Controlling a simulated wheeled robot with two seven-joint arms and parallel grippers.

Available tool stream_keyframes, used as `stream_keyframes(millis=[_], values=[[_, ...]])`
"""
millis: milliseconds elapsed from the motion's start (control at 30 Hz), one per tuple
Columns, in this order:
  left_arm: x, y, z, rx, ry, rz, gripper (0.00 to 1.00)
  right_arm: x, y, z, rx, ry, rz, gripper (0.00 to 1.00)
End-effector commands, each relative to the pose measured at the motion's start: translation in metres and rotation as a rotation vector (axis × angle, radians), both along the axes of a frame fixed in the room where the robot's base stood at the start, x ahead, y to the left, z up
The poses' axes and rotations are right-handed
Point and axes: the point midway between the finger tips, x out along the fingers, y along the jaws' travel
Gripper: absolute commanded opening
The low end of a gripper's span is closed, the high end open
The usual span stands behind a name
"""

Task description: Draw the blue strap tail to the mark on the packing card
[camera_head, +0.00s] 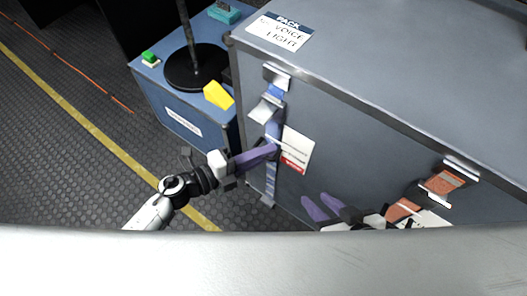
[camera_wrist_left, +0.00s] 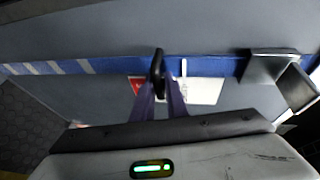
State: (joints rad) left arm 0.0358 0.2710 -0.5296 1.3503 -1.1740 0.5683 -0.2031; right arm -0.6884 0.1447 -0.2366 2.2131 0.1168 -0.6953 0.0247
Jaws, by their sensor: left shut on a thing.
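The blue strap (camera_head: 271,184) hangs down the front of the grey case from a metal buckle (camera_head: 266,109). In the left wrist view the blue strap (camera_wrist_left: 110,67) runs across the picture, with white stripes near its left end. My left gripper (camera_head: 271,149) is shut on a black piece (camera_wrist_left: 157,68) at the strap; its exact shape is unclear. A white card with a red part (camera_head: 297,150) is on the case beside the strap, partly behind my fingers in the wrist view. A card reading "PACK VOICE LIGHT" (camera_head: 280,31) lies on the lid. My right gripper (camera_head: 322,201) is open, its fingertips apart and empty.
An orange strap (camera_head: 444,182) with a buckle is on the case at right. A blue box (camera_head: 177,103) stands left of the case, bearing a black round base, a yellow wedge (camera_head: 218,95) and a green-topped block (camera_head: 149,58). The floor at left is clear except an orange cable.

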Motion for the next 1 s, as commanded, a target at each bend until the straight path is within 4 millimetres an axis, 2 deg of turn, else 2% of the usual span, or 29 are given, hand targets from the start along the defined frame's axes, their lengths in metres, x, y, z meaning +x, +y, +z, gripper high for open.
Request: stream_keyframes(millis=[33, 167, 200, 267, 300, 667, 833, 1000], values=[[-0.003, 0.003, -0.007, 0.017, 0.005, 0.000, 0.00, 0.000, 0.000, 0.001, 0.000, -0.001, 0.000, 0.31], [-0.003, 0.003, -0.008, 0.017, 0.007, 0.001, 0.00, 0.000, 0.000, 0.001, 0.000, -0.001, 0.000, 0.31], [-0.003, 0.003, -0.008, 0.017, 0.007, 0.001, 0.16, 0.000, 0.000, 0.001, 0.000, -0.002, 0.000, 0.31], [-0.003, 0.003, -0.008, 0.017, 0.007, 0.001, 0.26, 0.000, 0.000, 0.001, 0.000, -0.002, 0.000, 0.31], [-0.003, 0.003, -0.007, 0.016, 0.007, 0.001, 0.28, 0.000, 0.000, 0.001, 0.000, -0.002, 0.000, 0.31], [-0.003, 0.003, -0.003, 0.008, 0.005, 0.000, 0.28, 0.001, 0.000, 0.002, 0.001, -0.003, -0.001, 0.31], [-0.013, 0.020, 0.002, 0.009, 0.006, 0.000, 0.28, 0.004, -0.001, 0.012, 0.004, -0.027, -0.009, 0.31], [-0.031, 0.050, 0.009, 0.013, 0.006, 0.000, 0.28, -0.002, -0.008, 0.013, 0.000, -0.037, -0.030, 0.31]])
